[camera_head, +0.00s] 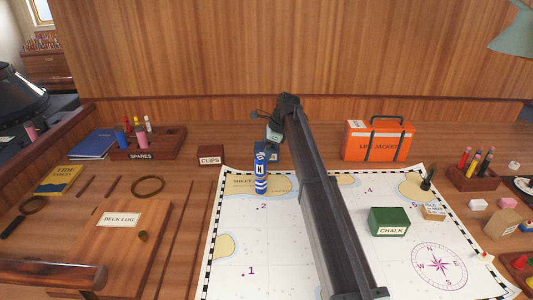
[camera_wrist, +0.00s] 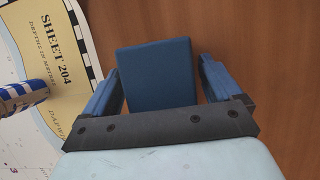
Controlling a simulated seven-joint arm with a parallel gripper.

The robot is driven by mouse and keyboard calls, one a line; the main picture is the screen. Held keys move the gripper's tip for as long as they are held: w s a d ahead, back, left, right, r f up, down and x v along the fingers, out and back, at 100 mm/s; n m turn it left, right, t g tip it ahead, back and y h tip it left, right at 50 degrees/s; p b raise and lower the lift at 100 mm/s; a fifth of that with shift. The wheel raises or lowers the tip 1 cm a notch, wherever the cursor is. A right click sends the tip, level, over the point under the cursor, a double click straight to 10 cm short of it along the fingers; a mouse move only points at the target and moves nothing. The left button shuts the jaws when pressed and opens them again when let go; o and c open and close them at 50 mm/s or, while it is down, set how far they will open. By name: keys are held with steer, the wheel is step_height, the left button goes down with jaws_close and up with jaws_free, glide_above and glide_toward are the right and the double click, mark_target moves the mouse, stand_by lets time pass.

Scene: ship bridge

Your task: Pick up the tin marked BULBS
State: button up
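A dark blue tin (camera_head: 266,151) stands at the back edge of the chart, just behind a blue-and-white striped cylinder (camera_head: 261,179), which hides part of it. Its label is too small and covered to read. My gripper (camera_head: 272,141) is above this tin. In the wrist view, the blue tin (camera_wrist: 158,75) lies between the two blue fingers of my gripper (camera_wrist: 158,80), with narrow gaps at its sides. The gripper looks open, holding nothing. The striped cylinder (camera_wrist: 22,95) shows at the left edge of the wrist view.
A CLIPS box (camera_head: 210,155) stands left of the tin and an orange LIFEJACKET case (camera_head: 377,140) to the right. A green CHALK box (camera_head: 389,221) sits on the chart (camera_head: 290,235). A SPARES rack (camera_head: 150,149) is at the left. The wooden back panel rises behind.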

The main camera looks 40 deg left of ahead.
steer(key=c, duration=1.1)
